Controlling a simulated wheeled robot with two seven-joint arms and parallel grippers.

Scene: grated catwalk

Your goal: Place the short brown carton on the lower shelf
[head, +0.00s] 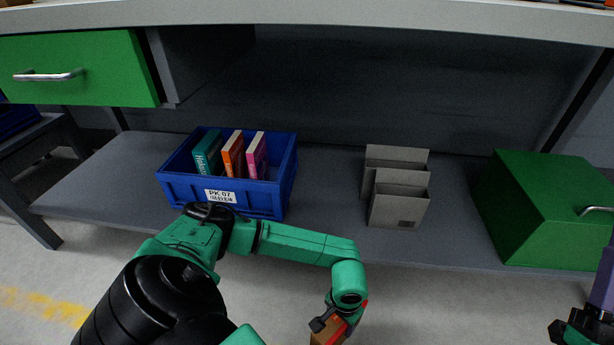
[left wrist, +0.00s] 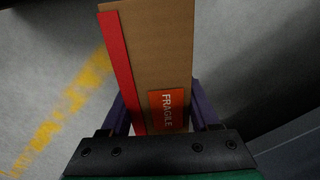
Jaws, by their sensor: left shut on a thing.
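The brown carton (left wrist: 158,50) has a red stripe down one side and an orange FRAGILE label. It fills the middle of the left wrist view, between the purple fingers of my left gripper (left wrist: 160,112), which is shut on it. In the head view the carton (head: 326,333) shows only in part at the bottom edge, in front of and below the shelf's front edge. The lower shelf (head: 325,205) is a grey board under the bench top. My right gripper (head: 588,318) shows in part at the lower right edge; its fingertips are not clear.
On the shelf, a blue crate (head: 228,193) holds several books, left of the middle. A grey file holder (head: 398,208) stands right of the middle. A green drawer box (head: 540,205) is at the right. Bare shelf lies between crate and holder. A green drawer (head: 85,70) hangs upper left.

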